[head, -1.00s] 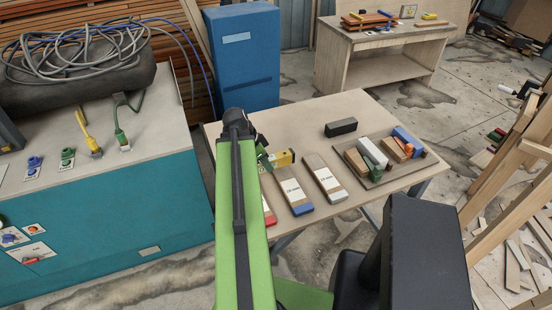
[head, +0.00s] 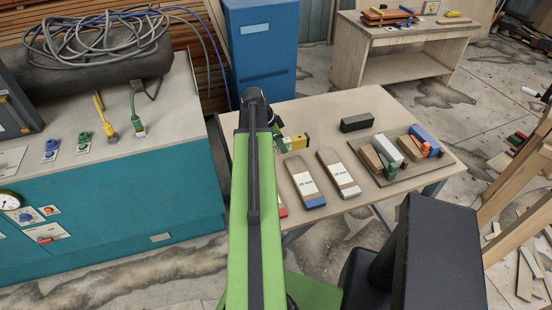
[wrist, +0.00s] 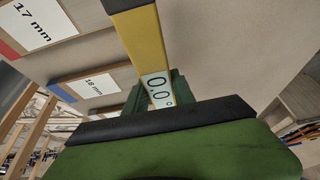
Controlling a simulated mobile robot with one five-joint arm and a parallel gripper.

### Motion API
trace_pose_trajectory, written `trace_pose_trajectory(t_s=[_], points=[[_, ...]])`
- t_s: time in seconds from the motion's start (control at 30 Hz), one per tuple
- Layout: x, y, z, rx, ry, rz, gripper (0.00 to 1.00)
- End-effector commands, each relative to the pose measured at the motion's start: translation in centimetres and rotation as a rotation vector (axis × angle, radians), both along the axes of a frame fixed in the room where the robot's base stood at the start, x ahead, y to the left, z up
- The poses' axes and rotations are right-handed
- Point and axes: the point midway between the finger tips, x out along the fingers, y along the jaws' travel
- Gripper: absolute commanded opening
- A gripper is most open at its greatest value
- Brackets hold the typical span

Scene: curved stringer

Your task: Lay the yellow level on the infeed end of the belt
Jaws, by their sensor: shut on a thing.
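The yellow level (head: 298,141) is a short yellow bar with dark ends. My gripper (head: 277,137) is shut on it, over the left part of the wooden worktable (head: 290,115). In the wrist view the level (wrist: 141,38) sticks out from between the green jaws of my gripper (wrist: 158,92), and its small display reads 0.0°. Whether the level touches the tabletop or hangs just above it, I cannot tell. My arm hides part of the gripper in the head view. I cannot make out a belt in either view.
Labelled boards (head: 304,180) (head: 338,172) lie in front of the level. A black block (head: 356,123) and a tray (head: 391,178) of mixed blocks are to its right. A teal cabinet (head: 110,215) with plugs stands left, a blue cabinet (head: 262,60) behind, a second bench (head: 400,45) farther back.

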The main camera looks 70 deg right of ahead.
Motion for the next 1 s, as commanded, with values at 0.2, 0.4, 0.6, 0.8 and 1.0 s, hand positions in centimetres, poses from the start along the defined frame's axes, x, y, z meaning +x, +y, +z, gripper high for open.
trace_pose_trajectory(t_s=[0.2,0.4,0.6,0.8,1.0], points=[[2.4,-0.2,-1.4,0.001,0.001,0.001,0.0],[2.4,-0.1,-2.5,0.001,0.001,0.0,0.0],[2.4,-0.1,-5.8,0.0,0.0,0.001,0.0],[2.4,-0.1,-5.3,0.0,0.0,0.001,0.0],[2.4,-0.1,-5.7,0.001,0.0,0.002,0.33]])
